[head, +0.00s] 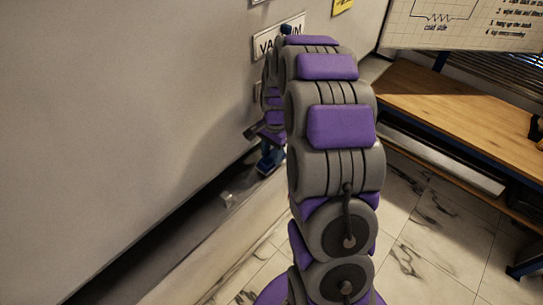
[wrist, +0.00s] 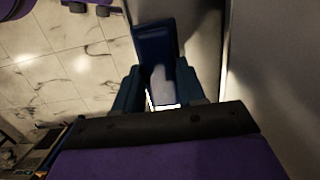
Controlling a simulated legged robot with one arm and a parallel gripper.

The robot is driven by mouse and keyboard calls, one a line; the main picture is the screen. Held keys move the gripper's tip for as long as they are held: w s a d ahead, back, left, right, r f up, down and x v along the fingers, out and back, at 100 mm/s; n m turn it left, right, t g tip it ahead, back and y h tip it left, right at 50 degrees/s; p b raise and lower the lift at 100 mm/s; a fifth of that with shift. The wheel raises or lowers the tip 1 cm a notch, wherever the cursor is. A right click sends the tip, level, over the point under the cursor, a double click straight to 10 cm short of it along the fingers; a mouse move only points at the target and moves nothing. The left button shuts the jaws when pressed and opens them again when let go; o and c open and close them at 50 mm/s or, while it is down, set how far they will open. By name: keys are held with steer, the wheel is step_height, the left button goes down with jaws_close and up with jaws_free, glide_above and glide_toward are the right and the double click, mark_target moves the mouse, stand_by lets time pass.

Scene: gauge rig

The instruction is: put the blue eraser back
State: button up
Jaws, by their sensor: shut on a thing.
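The blue eraser (wrist: 156,48) is between the two dark blue fingers of my gripper (wrist: 156,86) in the wrist view, and the gripper is shut on it. Its far end sticks out past the fingers, and a bright white edge shows at its near end. In the head view the eraser (head: 269,161) shows as a small blue shape low by the wall, above or beside the dark ledge. My arm hides most of the gripper there. I cannot tell whether the eraser touches the ledge.
A dark grey ledge (head: 165,250) runs along the foot of the pale wall panel (head: 120,100), with a small light block (head: 227,199) on it. A partly hidden VACUUM sign (head: 267,43) is on the wall. A wooden bench (head: 460,105) stands at right. Marble floor (head: 440,240) is open between.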

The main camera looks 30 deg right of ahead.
step_height(320, 180, down, 2)
steer(key=shift+f, duration=0.1)
steer(key=shift+c, duration=0.4)
steer(key=o, duration=1.4)
step_height(320, 180, up, 12)
steer(key=d+f, duration=0.1)
steer(key=s+a+r+n, duration=0.3)
steer(key=s+a+n, duration=0.1)
steer(key=s+a, duration=0.25)
steer(key=s+a+r+n, duration=0.3)
steer(key=s+a+r, duration=0.15)
steer(key=s, duration=0.35)
steer(key=s+a+n, duration=0.1)
steer(key=s+n, duration=0.1)
steer(key=s, duration=0.4)
steer(key=s+a+f+n, duration=0.1)
steer(key=s+a+n, duration=0.1)
steer(key=s, duration=0.4)
steer(key=s+a+f+n+g+h, duration=0.1)
steer(key=s+n, duration=0.2)
steer(key=s, duration=0.3)
steer(key=shift+a+f, duration=0.1)
steer(key=shift+a, duration=0.1)
